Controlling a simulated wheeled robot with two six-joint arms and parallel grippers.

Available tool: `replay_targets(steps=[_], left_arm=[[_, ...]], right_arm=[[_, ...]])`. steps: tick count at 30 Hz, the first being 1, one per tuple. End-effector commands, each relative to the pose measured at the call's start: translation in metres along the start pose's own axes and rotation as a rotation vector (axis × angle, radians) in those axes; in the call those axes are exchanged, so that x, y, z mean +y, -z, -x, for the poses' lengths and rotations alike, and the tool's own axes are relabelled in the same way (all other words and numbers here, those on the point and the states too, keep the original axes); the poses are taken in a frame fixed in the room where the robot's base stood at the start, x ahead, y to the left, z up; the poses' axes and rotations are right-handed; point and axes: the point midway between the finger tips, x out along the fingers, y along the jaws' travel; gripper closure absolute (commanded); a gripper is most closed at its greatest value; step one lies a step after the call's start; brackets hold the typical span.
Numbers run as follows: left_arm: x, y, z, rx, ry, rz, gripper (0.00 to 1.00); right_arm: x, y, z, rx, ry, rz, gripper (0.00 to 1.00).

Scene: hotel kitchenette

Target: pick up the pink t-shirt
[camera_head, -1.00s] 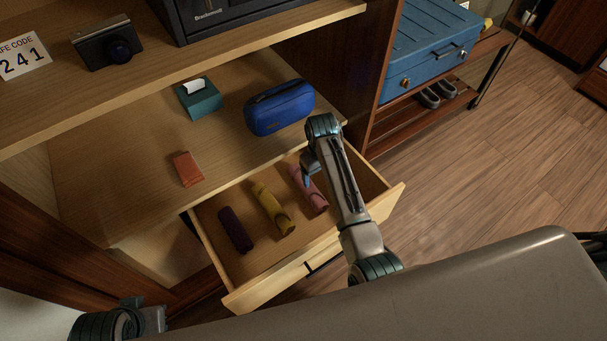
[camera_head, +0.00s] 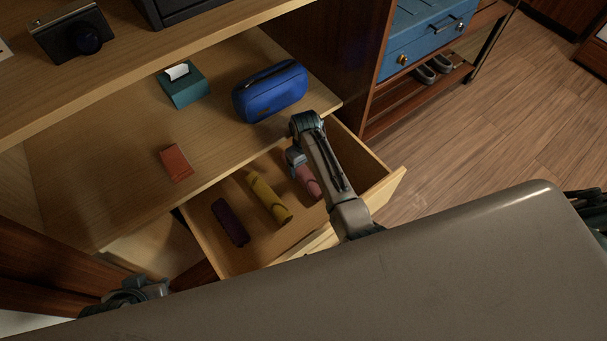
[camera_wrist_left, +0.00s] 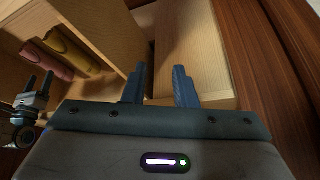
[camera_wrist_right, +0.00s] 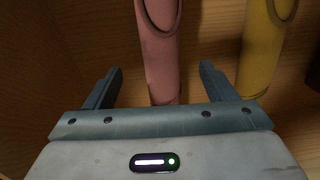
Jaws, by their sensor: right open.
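The pink t-shirt (camera_head: 308,183) is a rolled bundle lying in the open drawer, partly hidden by my right arm in the head view. In the right wrist view the pink t-shirt (camera_wrist_right: 160,50) runs up from between my fingers.
A yellow roll (camera_head: 266,196) and a dark purple roll (camera_head: 230,222) lie left of the pink one in the drawer (camera_head: 372,172). On the shelf above are a blue case (camera_head: 270,92), a teal tissue box (camera_head: 184,88) and a red-orange packet (camera_head: 176,163).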

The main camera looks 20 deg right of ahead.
Motion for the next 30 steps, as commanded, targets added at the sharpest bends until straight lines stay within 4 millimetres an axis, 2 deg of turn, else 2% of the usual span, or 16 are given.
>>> replay_targets(steps=[9, 13, 20, 27, 28, 30], left_arm=[[0.011, 0.003, -0.017, 0.107, -0.042, 0.024, 0.75], [0.012, 0.004, -0.018, 0.131, -0.049, 0.030, 0.75], [0.013, 0.005, -0.017, 0.133, -0.050, 0.031, 0.75], [0.013, 0.005, -0.017, 0.133, -0.050, 0.031, 0.75], [0.013, 0.005, -0.017, 0.133, -0.050, 0.031, 0.75], [0.013, 0.005, -0.017, 0.132, -0.050, 0.031, 0.75]], right_arm=[[0.000, 0.000, -0.051, -0.002, 0.000, 0.000, 0.22], [0.000, 0.000, -0.059, -0.001, 0.000, 0.000, 0.22], [0.000, 0.000, -0.059, 0.000, 0.000, 0.000, 0.22], [0.000, -0.001, -0.059, 0.000, 0.000, 0.000, 0.69], [0.000, -0.001, -0.059, 0.000, 0.000, 0.000, 0.74], [0.000, 0.000, -0.058, 0.000, 0.000, 0.000, 0.74]])
